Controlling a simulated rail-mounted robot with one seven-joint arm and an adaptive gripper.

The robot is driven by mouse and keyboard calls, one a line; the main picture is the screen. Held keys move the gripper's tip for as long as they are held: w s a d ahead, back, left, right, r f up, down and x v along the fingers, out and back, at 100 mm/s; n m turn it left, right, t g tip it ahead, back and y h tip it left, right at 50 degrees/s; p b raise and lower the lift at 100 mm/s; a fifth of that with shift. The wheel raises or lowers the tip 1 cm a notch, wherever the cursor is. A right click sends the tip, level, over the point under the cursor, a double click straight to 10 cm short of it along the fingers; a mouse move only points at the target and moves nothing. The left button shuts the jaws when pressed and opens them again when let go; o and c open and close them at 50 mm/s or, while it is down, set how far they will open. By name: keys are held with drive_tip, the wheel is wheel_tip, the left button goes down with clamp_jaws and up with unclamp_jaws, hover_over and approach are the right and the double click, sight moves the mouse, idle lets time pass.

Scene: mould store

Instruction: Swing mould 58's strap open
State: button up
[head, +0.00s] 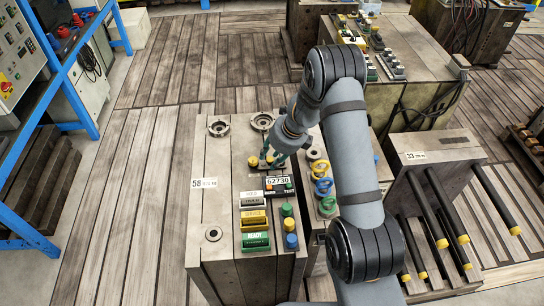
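Mould 58 (211,222) is a grey-brown steel block in the middle of the head view. A white label (203,183) on its top reads 58. My gripper (268,158) points down over the mould's top, behind the plate marked G2730 (278,181). Its teal fingers are small and partly covered by my wrist, so I cannot tell how far apart they are. A small dark piece (256,161) lies at the fingertips. I cannot tell whether it is the strap or whether the fingers touch it. No strap shows clearly elsewhere on mould 58.
Mould 33 (436,153) with dark rods stands right of my arm. Another mould (420,75) is behind. A blue rack (62,75) stands left; planked floor (125,200) there is clear.

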clamp_jaws()
idle(0.6)
